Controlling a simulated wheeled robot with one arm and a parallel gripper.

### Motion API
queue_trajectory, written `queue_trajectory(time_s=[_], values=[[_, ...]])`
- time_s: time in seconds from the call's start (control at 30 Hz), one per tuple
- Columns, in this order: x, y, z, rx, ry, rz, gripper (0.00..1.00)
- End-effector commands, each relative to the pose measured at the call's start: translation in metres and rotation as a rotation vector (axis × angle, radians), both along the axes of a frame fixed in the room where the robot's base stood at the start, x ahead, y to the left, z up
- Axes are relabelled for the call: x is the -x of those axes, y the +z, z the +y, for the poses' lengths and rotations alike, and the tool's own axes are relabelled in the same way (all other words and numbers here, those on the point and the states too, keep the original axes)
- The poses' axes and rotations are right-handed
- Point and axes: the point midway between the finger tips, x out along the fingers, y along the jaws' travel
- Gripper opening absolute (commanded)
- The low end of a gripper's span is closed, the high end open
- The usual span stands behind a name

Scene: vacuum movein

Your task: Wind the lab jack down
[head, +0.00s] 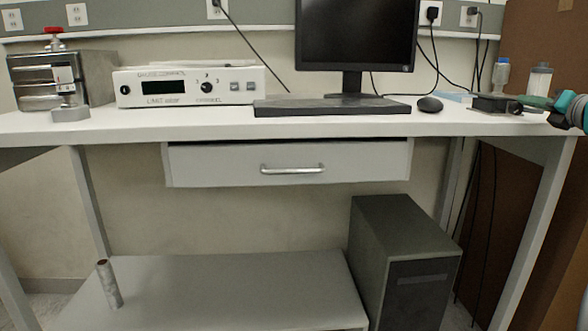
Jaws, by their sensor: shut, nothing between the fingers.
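A low, dark, flat block (497,104) lies near the right end of the white bench top; it looks like the lab jack in a low position, but it is too small here to be sure. My gripper (553,107) reaches in from the right edge, level with the bench top and just right of this block. Its fingers are shut with nothing between them. I cannot tell whether they touch the block or a knob on it. Most of my arm is outside the picture.
A mouse (430,104), keyboard (318,106) and monitor (356,40) stand left of the block. Small bottles (541,79) stand behind it. A gauge controller (188,86) and metal chamber (98,75) fill the left. A computer tower (405,262) stands below.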

Motion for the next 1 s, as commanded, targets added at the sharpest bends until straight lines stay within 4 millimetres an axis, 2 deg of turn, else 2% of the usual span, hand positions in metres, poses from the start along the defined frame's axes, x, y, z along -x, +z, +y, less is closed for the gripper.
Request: queue_trajectory(time_s=[0.27, 0.8, 1.0], values=[[0.004, 0.004, -0.003, 0.000, -0.003, -0.002, 0.00], [0.057, 0.005, -0.008, 0.001, -0.006, -0.004, 0.00], [0.061, 0.006, -0.008, 0.000, -0.004, -0.003, 0.00]])
